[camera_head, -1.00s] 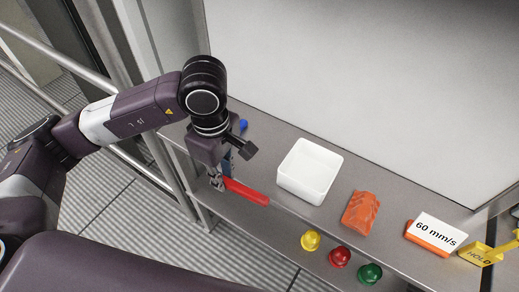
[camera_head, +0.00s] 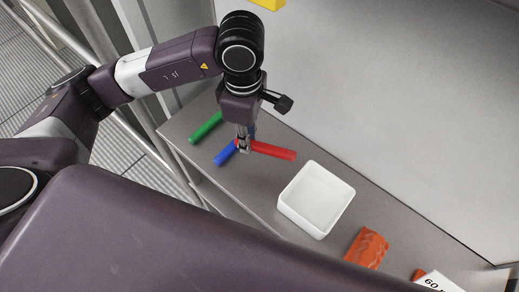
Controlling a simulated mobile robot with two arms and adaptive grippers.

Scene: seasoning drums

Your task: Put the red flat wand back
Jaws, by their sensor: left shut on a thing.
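The red wand (camera_head: 274,151) sticks out to the right from the fingers of my left gripper (camera_head: 243,147), which is shut on it near its left end. From this angle I cannot tell how high it is above the grey shelf (camera_head: 245,193). A blue wand (camera_head: 222,156) lies just left of the gripper, partly hidden by the fingers. A green wand (camera_head: 205,128) lies farther left on the shelf. My right gripper is not in view.
A white open bin (camera_head: 316,198) stands on the shelf to the right of the red wand. An orange-red block (camera_head: 367,248) lies beyond it, and a white sign (camera_head: 437,284) is cut off at the bottom. A pale wall (camera_head: 400,110) rises behind the shelf.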

